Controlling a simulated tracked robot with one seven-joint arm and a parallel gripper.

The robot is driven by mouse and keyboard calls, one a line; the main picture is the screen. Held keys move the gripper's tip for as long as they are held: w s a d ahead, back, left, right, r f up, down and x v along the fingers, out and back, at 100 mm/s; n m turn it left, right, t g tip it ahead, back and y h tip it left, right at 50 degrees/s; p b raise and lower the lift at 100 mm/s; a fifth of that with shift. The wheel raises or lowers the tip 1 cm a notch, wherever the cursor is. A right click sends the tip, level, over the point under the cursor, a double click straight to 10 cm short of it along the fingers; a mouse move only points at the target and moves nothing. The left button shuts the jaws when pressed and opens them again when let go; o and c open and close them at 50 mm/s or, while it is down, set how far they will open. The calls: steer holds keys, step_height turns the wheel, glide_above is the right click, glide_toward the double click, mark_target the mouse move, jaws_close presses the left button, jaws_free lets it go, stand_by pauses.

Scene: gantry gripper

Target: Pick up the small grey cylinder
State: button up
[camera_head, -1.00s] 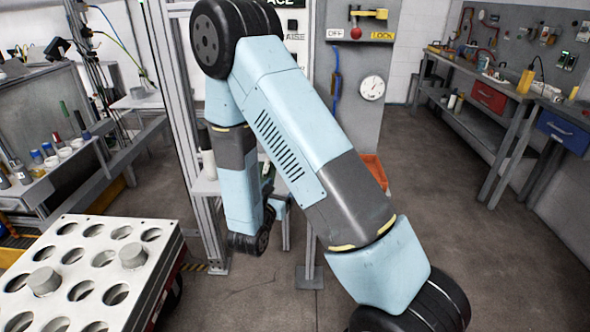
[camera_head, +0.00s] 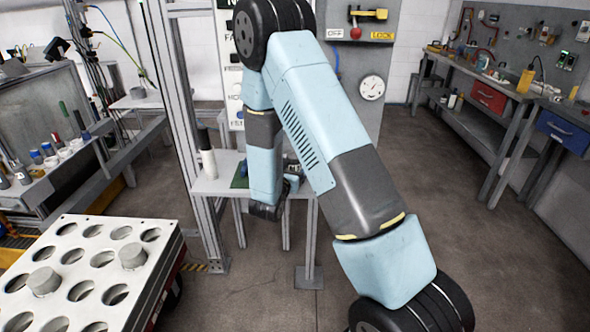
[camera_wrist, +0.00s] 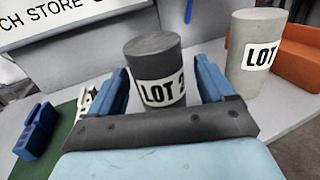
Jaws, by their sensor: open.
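In the wrist view, a dark grey cylinder (camera_wrist: 155,66) with a white "LOT 2" label stands upright between the two blue fingers of my gripper (camera_wrist: 163,88). The fingers are open, one on each side; I cannot tell whether either touches it. The cylinder's lower part is hidden behind my gripper's dark crossbar. A taller light grey cylinder (camera_wrist: 250,52) labelled "LOT" stands upright to the right, outside the right finger. In the head view, my wrist is low over the small table (camera_head: 215,186), and my arm hides most of that spot.
A blue object (camera_wrist: 38,130) lies on a green mat (camera_wrist: 66,130) at left. An orange bin (camera_wrist: 298,56) is behind the light grey cylinder at right. A tray with round holes (camera_head: 70,285) holds grey plugs at front left.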

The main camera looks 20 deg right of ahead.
steer(key=shift+w+d, duration=0.15)
steer(key=shift+w, duration=0.05)
steer(key=c, duration=1.4)
